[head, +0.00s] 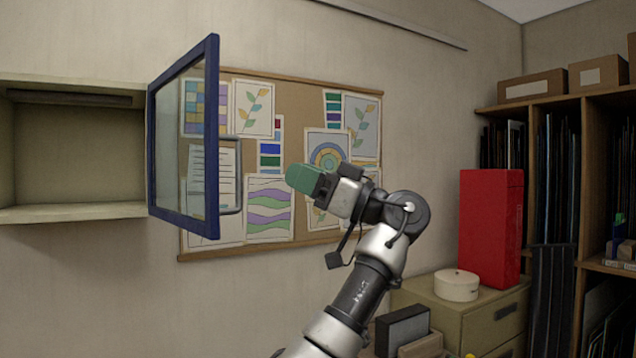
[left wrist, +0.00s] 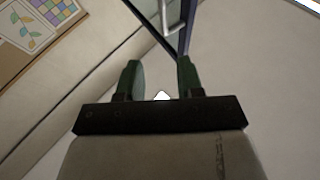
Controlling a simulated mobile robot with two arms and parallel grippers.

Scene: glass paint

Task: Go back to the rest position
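My left gripper (head: 303,179) is raised in front of the pinboard, its green fingers pointing left. In the left wrist view its two fingers (left wrist: 160,72) stand apart with nothing between them. A blue-framed glass cabinet door (head: 214,130) stands swung open to the left of the gripper. Its grey handle (head: 240,178) is apart from the fingers. The door frame (left wrist: 184,38) and handle (left wrist: 166,16) also show in the left wrist view beyond the fingertips. The cabinet (head: 75,211) is open and looks empty. My right gripper is not in view.
A pinboard (head: 290,82) with pictures hangs on the wall behind. At right, a red box (head: 490,225) and a round white box (head: 456,285) stand on a drawer cabinet (head: 440,306). Shelves (head: 555,98) stand at far right. The wall below the cabinet is clear.

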